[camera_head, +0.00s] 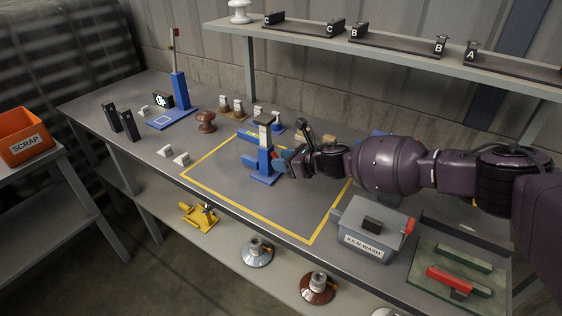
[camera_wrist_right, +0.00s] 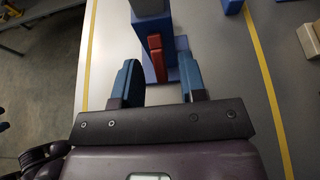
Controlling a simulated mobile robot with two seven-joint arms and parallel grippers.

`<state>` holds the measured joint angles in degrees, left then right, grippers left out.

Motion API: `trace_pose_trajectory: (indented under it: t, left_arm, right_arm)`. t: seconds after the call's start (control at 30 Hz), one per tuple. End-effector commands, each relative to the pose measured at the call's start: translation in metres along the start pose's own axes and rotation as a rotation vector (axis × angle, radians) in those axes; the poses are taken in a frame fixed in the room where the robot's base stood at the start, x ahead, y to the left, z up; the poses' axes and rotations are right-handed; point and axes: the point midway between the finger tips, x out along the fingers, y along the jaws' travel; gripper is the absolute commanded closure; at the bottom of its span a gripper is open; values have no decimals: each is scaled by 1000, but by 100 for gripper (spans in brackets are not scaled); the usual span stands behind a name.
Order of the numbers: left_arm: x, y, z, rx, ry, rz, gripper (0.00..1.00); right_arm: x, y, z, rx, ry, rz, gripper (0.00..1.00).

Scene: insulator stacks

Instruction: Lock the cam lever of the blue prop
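The blue prop (camera_head: 264,160) stands upright inside the yellow outline on the bench, with a grey-topped head. In the right wrist view its blue body (camera_wrist_right: 180,45) carries a red cam lever (camera_wrist_right: 156,55), which lies along the column. My right gripper (camera_head: 284,162) is at the right side of the prop, low on the column. In the right wrist view my right gripper (camera_wrist_right: 160,80) is open, with its two blue fingers well apart and the lever just ahead, between their lines. I see no contact. The lever is hard to make out in the head view.
A grey KILN WASH box (camera_head: 366,232) stands below my right arm. A green tray (camera_head: 458,272) with a red-handled item is at right. A blue stand (camera_head: 178,98), a brown insulator (camera_head: 206,121) and small white labels are at left. The yellow outline's front area is clear.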

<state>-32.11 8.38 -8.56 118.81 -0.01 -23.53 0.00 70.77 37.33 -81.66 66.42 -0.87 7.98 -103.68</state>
Motion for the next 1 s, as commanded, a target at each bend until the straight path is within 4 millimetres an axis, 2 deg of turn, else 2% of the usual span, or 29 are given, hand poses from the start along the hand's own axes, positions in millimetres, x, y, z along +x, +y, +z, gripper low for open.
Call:
trace_pose_trajectory:
  t: [0.13,0.43,0.7,1.0]
  left_arm:
    - [4,1,-2,2,7,3,51]
    - [2,0,0,4,2,2,51]
    - [1,0,4,5,-5,2,51]
    - [2,0,11,4,-17,3,51]
  right_arm:
    - [9,0,-1,0,1,0,62]
    - [10,0,1,-1,0,0,62]
    - [10,0,0,-1,0,0,100]
    - [12,2,-3,5,-26,5,100]
